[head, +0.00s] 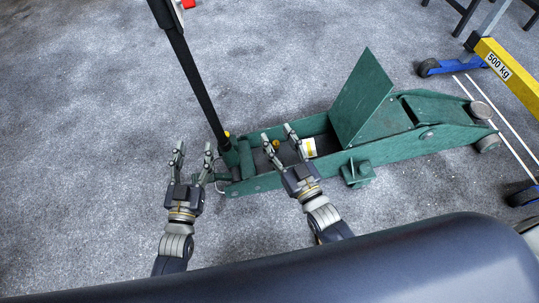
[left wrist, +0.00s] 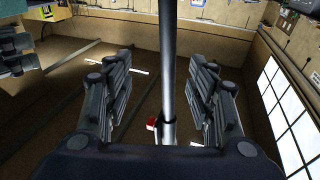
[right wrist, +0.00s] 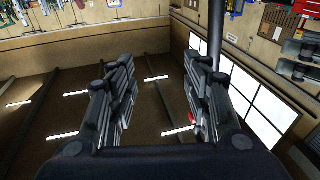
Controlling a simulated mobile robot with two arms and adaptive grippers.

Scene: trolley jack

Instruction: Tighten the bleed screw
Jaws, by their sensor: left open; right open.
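The green trolley jack (head: 380,150) stands on the floor with its hinged cover plate (head: 363,98) raised. Its long black handle (head: 195,85) rises from a socket at the left end. A small yellow-orange part (head: 276,142) shows in the open bay and another yellow part (head: 227,134) by the handle socket; I cannot tell which is the bleed screw. My left gripper (head: 194,148) is open and empty, left of the handle base. The handle also shows beyond its fingers in the left wrist view (left wrist: 167,60). My right gripper (head: 278,136) is open over the bay.
A yellow hoist leg (head: 510,72) marked 500 kg, with blue feet and casters, stands at the right. A small white-and-yellow label (head: 309,147) shows inside the jack. The floor left of the jack is clear.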

